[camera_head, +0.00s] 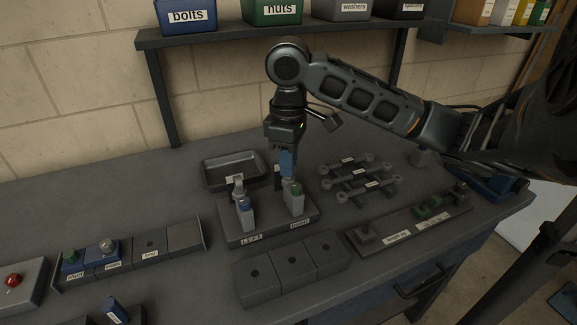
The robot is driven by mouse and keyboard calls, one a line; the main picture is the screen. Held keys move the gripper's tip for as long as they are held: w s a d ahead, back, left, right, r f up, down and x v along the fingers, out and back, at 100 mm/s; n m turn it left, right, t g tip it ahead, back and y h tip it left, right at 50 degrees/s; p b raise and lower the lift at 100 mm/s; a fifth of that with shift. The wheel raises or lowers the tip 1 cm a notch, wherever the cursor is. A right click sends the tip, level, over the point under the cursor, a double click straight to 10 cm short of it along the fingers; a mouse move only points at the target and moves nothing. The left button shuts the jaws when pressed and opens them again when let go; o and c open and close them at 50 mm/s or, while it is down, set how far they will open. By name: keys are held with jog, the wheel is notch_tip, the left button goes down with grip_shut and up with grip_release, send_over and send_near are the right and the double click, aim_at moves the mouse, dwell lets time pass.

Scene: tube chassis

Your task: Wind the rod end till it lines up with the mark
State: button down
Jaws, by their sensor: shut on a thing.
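My gripper (289,178) points down over the right post (296,205) of the fixture base (262,232). It is shut on the rod end at the top of that post, which the fingers mostly hide. The alignment mark is too small to make out.
An empty dark tray (206,179) lies behind the fixture. A block with holes (252,287) stands in front. Left are a labelled parts tray (190,239) and a red button (13,281).

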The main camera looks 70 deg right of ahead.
jog(key=shift+f, duration=0.1)
jog(key=n+b, duration=0.1)
jog(key=n, duration=0.2)
jog(key=shift+f+b, duration=0.2)
jog(key=shift+b, duration=0.15)
jog(key=shift+r+n+b, duration=0.2)
jog(key=shift+n+b, duration=0.1)
jog(key=shift+n, duration=0.9)
jog(key=n+b, duration=0.1)
jog(key=n, duration=0.1)
jog(key=shift+f+n+b, duration=0.2)
jog(key=shift+n+b, duration=0.2)
jog(key=shift+r+n+b, duration=0.25)
jog(key=shift+n+b, duration=0.1)
jog(key=shift+n, duration=0.85)
jog(key=shift+f, duration=0.1)
